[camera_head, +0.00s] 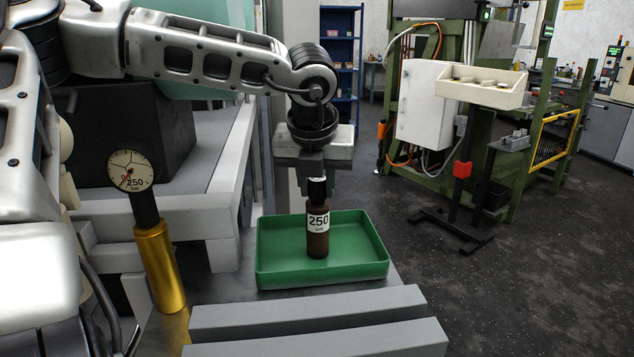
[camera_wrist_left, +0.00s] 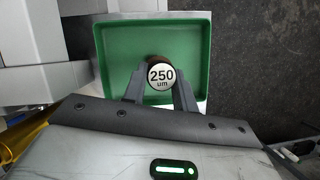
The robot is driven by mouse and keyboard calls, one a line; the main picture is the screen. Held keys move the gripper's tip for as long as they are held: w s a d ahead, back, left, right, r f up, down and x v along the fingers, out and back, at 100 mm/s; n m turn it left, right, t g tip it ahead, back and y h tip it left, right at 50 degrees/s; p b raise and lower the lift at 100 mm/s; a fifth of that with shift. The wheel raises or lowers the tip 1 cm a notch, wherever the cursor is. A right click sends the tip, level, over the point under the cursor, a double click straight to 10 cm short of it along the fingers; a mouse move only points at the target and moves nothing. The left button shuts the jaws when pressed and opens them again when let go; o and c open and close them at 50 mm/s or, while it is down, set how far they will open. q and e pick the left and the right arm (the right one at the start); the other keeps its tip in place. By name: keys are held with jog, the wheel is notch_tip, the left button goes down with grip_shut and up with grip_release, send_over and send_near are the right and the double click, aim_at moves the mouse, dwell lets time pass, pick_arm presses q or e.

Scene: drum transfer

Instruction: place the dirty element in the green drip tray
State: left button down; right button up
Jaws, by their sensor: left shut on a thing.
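The dirty element (camera_head: 318,238) is a brown cylinder with a dark neck and a white label reading 250 um. My left gripper (camera_head: 316,180) is shut on its top end and holds it upright. The element is over or inside the green drip tray (camera_head: 372,248); I cannot tell whether its bottom touches the tray floor. In the left wrist view the round 250 um top (camera_wrist_left: 161,76) sits between the fingers (camera_wrist_left: 161,90), with the green tray (camera_wrist_left: 197,50) around and below it. My right gripper is not in view.
A brass-coloured cylinder with a pressure gauge (camera_head: 132,171) stands left of the tray. Grey bars (camera_head: 310,312) lie in front of the tray. A green machine frame with a beige bin rack (camera_head: 482,88) stands at the back right. Dark open floor (camera_head: 500,300) is to the right.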

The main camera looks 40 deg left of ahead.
pick_arm(q)
jog(key=shift+f+b, duration=0.2)
jog(key=shift+b, duration=0.2)
jog(key=c, duration=1.1)
grip_release()
jog(key=shift+r, duration=0.1)
jog(key=shift+r+p, duration=0.4)
jog(key=shift+p, duration=0.1)
jog(key=v, duration=1.1)
jog(key=shift+s+r, duration=0.2)
jog(key=shift+d+r, duration=0.1)
jog(key=shift+d, duration=0.05)
